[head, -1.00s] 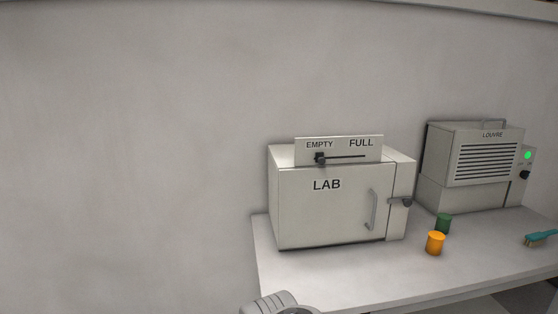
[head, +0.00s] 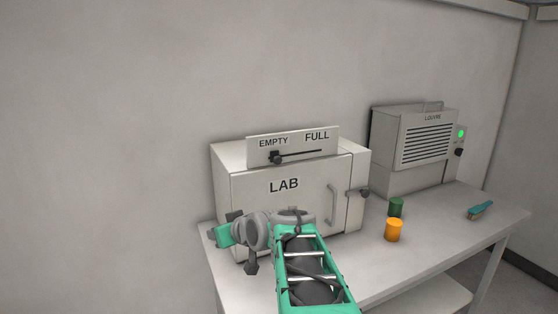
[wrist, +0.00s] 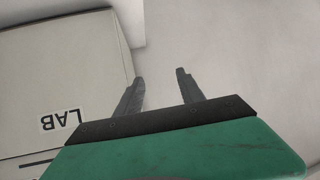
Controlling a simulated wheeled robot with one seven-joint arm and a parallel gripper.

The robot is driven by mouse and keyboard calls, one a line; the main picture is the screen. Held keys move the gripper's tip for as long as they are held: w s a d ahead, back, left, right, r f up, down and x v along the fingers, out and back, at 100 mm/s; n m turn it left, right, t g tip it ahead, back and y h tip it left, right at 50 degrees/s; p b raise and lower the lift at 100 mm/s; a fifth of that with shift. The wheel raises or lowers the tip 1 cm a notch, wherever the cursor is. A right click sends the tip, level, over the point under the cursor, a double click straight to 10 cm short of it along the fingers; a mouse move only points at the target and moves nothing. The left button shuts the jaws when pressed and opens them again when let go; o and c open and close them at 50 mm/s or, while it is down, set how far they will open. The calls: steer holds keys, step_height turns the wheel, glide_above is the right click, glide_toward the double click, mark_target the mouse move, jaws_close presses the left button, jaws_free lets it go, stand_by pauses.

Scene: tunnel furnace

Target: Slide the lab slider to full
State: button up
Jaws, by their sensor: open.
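The lab slider's dark knob (head: 276,157) sits at the left end of its slot, under EMPTY, in the head view. Its upright panel (head: 328,144) stands on top of the LAB box (head: 254,204), with FULL at the right. My gripper (wrist: 160,76) is open and empty in the wrist view. The LAB box (wrist: 60,70) fills the left of that view, its lettering upside down. In the head view my arm is in front of the box's lower left, and my gripper is below and left of the knob, apart from it.
The box has a door handle (head: 333,205) and a side latch (head: 364,191). A green cup (head: 396,207), an orange cup (head: 394,230) and a brush (head: 480,210) are on the table (head: 440,215). The LOUVRE unit (head: 390,165) stands at the back right.

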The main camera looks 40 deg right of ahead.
steer(key=d+r+m+t+h, duration=0.15)
steer(key=d+r, duration=0.35)
steer(key=d, duration=0.6)
steer(key=t+h, duration=0.3)
steer(key=t, duration=0.1)
glide_toward(279, 160)
steer(key=shift+m, duration=0.35)
steer(key=p+x, duration=0.3)
steer(key=x, duration=0.4)
steer(key=shift+w, duration=0.3)
steer(key=shift+w+d, duration=0.1)
steer(key=shift+w, duration=0.25)
jaws_close()
